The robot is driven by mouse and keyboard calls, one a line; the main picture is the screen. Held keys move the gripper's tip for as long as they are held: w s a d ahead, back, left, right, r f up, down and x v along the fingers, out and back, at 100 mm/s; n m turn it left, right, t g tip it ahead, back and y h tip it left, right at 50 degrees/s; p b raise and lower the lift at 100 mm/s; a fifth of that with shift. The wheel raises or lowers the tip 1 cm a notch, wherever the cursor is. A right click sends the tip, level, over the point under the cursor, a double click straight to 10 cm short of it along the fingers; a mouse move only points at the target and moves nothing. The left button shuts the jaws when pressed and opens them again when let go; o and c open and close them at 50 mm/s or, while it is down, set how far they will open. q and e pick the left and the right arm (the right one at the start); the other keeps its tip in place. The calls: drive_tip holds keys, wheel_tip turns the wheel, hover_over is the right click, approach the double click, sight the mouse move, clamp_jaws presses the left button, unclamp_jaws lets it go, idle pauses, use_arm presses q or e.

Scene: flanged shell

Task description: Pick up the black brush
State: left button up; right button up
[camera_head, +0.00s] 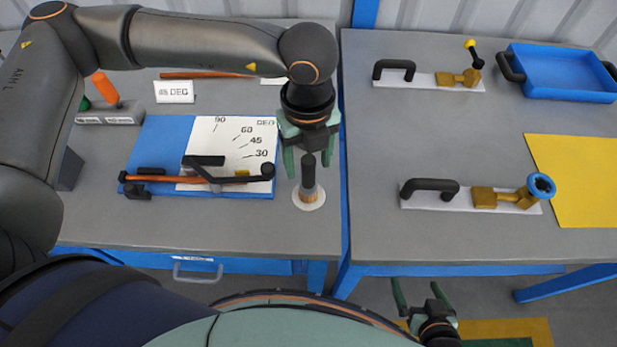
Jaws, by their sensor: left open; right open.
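The black brush (308,172) stands upright on a round white base (309,201) near the right edge of the left table. Its upper part is black and its lower part is tan. My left gripper (309,168) points down over the brush, open, with a green finger on each side of the brush's top. I cannot tell whether the fingers touch it. My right gripper (417,298) is open and empty at the bottom, in front of the right table and apart from everything on it.
A blue board (152,140) with an angle chart (225,135) and a copper tube lies left of the brush. A holder (110,117) carries an orange-handled tool. The right table (440,130) holds two valve plates (470,200), a blue tray (565,75) and a yellow sheet (575,180). A gap separates the tables.

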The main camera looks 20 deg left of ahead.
sight(308, 179)
use_arm(q)
drive_tip(key=shift+f, duration=1.75)
clamp_jaws()
